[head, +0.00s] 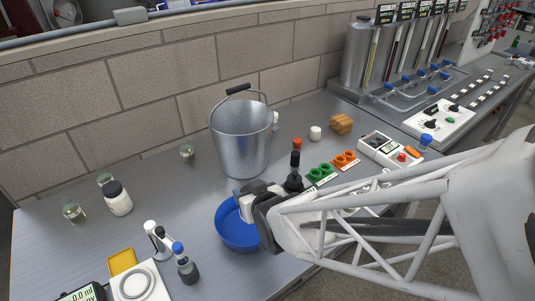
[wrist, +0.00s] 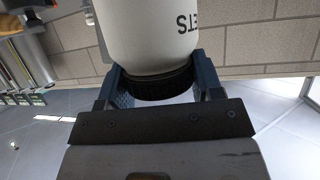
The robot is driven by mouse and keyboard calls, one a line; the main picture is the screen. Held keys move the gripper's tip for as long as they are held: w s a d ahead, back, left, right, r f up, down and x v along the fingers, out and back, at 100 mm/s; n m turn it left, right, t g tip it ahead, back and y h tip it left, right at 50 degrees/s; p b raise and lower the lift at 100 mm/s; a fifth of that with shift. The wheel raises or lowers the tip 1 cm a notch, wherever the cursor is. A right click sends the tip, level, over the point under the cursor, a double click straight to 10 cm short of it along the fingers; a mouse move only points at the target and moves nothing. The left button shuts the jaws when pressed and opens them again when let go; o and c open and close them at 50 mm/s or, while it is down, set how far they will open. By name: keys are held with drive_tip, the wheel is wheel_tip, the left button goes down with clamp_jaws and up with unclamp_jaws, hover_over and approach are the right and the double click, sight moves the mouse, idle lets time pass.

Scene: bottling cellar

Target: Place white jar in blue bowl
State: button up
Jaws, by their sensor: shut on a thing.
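A white jar (wrist: 150,30) with a black lid and part of some dark lettering fills the upper middle of the wrist view. My gripper (wrist: 160,78) is shut on it, with one blue-grey finger on each side at the lid. In the head view the held jar (head: 246,209) shows only in part, the rest hidden by my gripper (head: 252,200). The blue bowl (head: 228,236) stands on the bench. The held jar overlaps its right half in the picture; I cannot tell whether they touch.
A metal bucket (head: 241,138) stands close behind the bowl. Another white jar with a dark lid (head: 117,199) stands at the left. A blue-capped bottle (head: 187,264) and a scale (head: 133,286) are in front at the left. A dark-handled tool (head: 294,173) stands right of the bowl.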

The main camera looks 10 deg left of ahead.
drive_tip(key=shift+f, duration=3.1)
drive_tip(key=shift+f, duration=0.1)
drive_tip(key=shift+f, duration=1.8)
drive_tip(key=shift+f, duration=0.1)
drive_tip(key=o, duration=1)
